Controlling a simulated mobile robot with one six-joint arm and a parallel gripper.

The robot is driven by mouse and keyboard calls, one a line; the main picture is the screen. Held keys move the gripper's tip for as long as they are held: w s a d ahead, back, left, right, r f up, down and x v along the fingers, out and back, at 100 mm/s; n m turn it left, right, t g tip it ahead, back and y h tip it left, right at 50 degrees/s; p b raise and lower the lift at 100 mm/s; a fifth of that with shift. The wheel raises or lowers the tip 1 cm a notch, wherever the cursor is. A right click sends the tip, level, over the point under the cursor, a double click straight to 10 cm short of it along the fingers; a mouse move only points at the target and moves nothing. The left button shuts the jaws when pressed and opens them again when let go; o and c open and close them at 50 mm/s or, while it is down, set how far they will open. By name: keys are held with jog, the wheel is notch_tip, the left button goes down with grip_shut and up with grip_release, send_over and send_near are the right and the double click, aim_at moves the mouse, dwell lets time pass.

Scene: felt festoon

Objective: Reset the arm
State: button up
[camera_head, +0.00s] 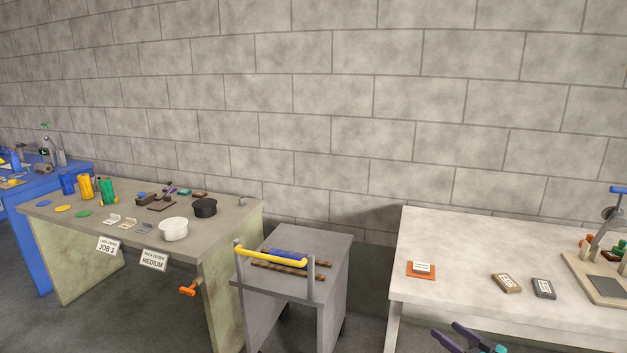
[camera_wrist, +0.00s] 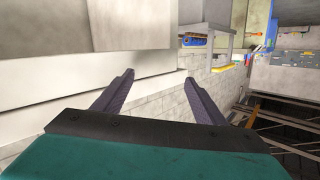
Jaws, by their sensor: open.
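My gripper (camera_head: 447,331) shows at the bottom edge of the head view, in front of the white table (camera_head: 450,250). Its two dark purple fingers are spread apart. In the wrist view the fingers of my gripper (camera_wrist: 159,77) are open with nothing between them. They touch nothing that I can see. Most of my arm is out of the head view.
A grey cart (camera_head: 335,262) with a yellow handle (camera_head: 270,258) stands between the white table and an olive workbench (camera_head: 225,225). An orange item (camera_head: 421,270) and two small labelled blocks lie on the white table. A block wall (camera_head: 330,110) closes the back.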

jog(key=w+a+f+m+h, duration=0.1)
jog(key=w+a+f+m, duration=0.15)
jog(key=a+f, duration=0.4)
jog(key=w+a+f+m+h, duration=0.1)
jog(key=w+a+f, duration=0.2)
jog(key=a, duration=0.7)
jog(key=s+a+f+m+g+h, duration=0.1)
jog(key=s+a+f+g+h, duration=0.15)
jog(key=f, duration=0.45)
jog(key=s+a+f+m+g+h, duration=0.1)
jog(key=s+a+f+h, duration=0.2)
jog(key=f, duration=0.4)
jog(key=s+a+f+g, duration=0.1)
jog(key=s+f+g, duration=0.45)
jog(key=s, duration=0.55)
jog(key=s+a+f+g, duration=0.2)
jog(key=s+f+g, duration=0.2)
jog(key=s+f, duration=0.45)
jog(key=s+a+r+n+g, duration=0.1)
jog(key=s+g, duration=0.1)
jog(key=s, duration=0.4)
jog(key=s+a+r+n+g, duration=0.1)
jog(key=s+g, duration=0.2)
jog(key=s, duration=0.4)
jog(key=s+a+r+n+g+y, duration=0.1)
jog(key=s+a+g, duration=0.1)
jog(key=s, duration=0.4)
jog(key=shift+s+r+g, duration=0.35)
jog(key=shift+g, duration=0.05)
